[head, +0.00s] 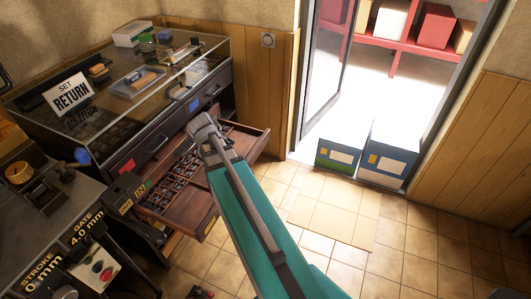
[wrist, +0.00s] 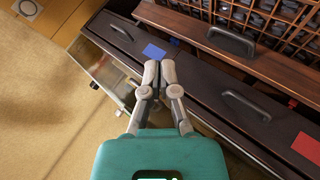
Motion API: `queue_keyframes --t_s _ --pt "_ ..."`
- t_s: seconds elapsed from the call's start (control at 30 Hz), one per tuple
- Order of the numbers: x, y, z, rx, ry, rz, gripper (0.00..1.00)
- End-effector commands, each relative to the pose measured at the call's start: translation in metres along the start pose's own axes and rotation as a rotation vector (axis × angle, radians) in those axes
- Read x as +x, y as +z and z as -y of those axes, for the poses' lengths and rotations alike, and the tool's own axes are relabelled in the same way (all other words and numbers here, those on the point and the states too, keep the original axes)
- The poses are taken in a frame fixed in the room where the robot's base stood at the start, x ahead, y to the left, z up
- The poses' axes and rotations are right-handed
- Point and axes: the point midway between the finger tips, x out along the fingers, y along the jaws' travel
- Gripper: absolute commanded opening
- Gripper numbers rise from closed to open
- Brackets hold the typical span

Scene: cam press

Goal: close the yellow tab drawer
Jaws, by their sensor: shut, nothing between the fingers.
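The open wooden drawer (head: 188,212) sticks out from the lower front of the glass-topped cabinet in the head view, with many small compartments of dark pieces. In the wrist view the compartmented drawer (wrist: 285,38) shows at the top right. My gripper (head: 203,124) is shut and empty. It appears over the drawer near the cabinet front in the head view; contact cannot be told. In the wrist view its fingertips (wrist: 158,68) are together, pointing toward the blue-tab drawer front.
A blue tab (head: 193,105) and a red tab (head: 127,167) mark the upper drawer fronts, which have dark handles. A dark machine (head: 95,262) stands at lower left. Two boxes (head: 365,150) stand by the open doorway. The tiled floor (head: 400,230) at right is clear.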

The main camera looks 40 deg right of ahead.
Motion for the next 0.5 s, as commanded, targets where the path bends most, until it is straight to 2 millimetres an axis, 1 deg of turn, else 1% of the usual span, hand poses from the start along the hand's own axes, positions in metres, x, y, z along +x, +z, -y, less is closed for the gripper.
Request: queue_keyframes --t_s 0.03,0.1,0.3,0.5 --pt "0.022 0.009 -0.01 -0.038 0.058 -0.029 0.0" --pt "0.038 0.015 -0.031 -0.106 0.141 -0.075 0.0" --pt "0.073 0.033 -0.085 -0.325 0.373 -0.183 0.0" --pt "0.098 0.055 -0.126 -0.579 0.592 -0.262 0.0"
